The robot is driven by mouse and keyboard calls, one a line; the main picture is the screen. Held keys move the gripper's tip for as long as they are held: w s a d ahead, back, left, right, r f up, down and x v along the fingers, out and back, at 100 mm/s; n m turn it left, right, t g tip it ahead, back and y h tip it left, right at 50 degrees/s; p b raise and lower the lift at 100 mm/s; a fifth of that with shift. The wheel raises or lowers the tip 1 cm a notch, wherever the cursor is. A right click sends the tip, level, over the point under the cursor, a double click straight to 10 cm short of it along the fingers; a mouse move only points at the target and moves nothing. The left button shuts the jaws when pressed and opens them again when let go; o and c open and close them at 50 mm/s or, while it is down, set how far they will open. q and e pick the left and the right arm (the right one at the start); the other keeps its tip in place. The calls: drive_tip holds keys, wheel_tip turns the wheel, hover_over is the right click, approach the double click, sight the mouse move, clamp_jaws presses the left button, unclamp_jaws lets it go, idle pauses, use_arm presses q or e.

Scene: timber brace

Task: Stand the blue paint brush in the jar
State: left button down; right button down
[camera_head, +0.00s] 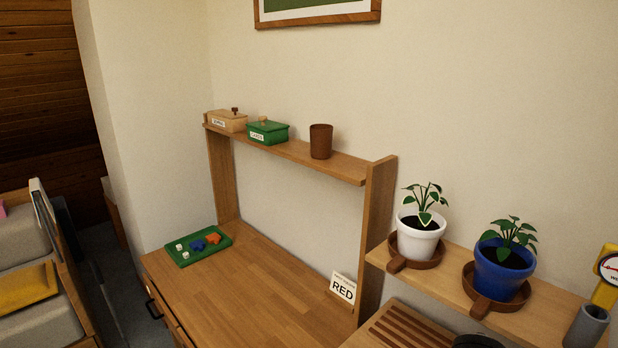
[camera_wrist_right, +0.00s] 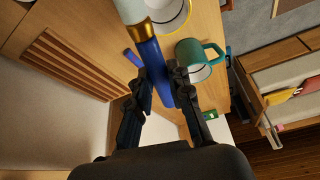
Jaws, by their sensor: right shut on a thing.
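In the right wrist view, my right gripper (camera_wrist_right: 164,84) is shut on the blue paint brush (camera_wrist_right: 151,55). Its blue handle runs between the two fingers, with a gold ferrule (camera_wrist_right: 141,31) and a pale bristle end beyond them, cut by the top edge. The brush is not seen in the head view. A grey cylindrical container (camera_head: 586,326) stands at the lower right of the head view; I cannot tell whether it is the jar. My left gripper is in neither view.
A teal mug (camera_wrist_right: 193,56) and a white vessel with a yellow rim (camera_wrist_right: 176,16) are near the brush. White (camera_head: 420,238) and blue (camera_head: 500,272) plant pots stand on the right shelf. A brown cup (camera_head: 321,142) is on the upper shelf. The desk middle is clear.

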drive_tip(key=w+r+m+h, duration=0.2)
drive_tip(key=r+m, duration=0.3)
drive_tip(key=r, duration=0.3)
drive_tip(key=shift+w+d+r+m+t, duration=0.3)
drive_tip(key=shift+w+d+r+m, duration=0.1)
drive_tip(key=shift+w, duration=0.35)
drive_tip(key=shift+f, duration=0.1)
drive_tip(key=s+f+n+y, duration=0.1)
drive_tip(key=s+f+n, duration=0.1)
drive_tip(key=f, duration=0.2)
drive_tip(key=s+f+n+y, duration=0.1)
drive_tip(key=f+n, duration=0.2)
drive_tip(key=s+f+n+g, duration=0.1)
drive_tip(key=s+f+n, duration=0.1)
drive_tip(key=f, duration=0.2)
drive_tip(key=shift+s+a+f+n+y, duration=0.3)
drive_tip(key=shift+s+a+n+y, duration=0.05)
drive_tip(key=shift+a+n+y, duration=0.05)
drive_tip(key=shift+s+a+f+n, duration=0.15)
drive_tip(key=shift+f+n, duration=0.1)
drive_tip(key=shift+n, duration=0.05)
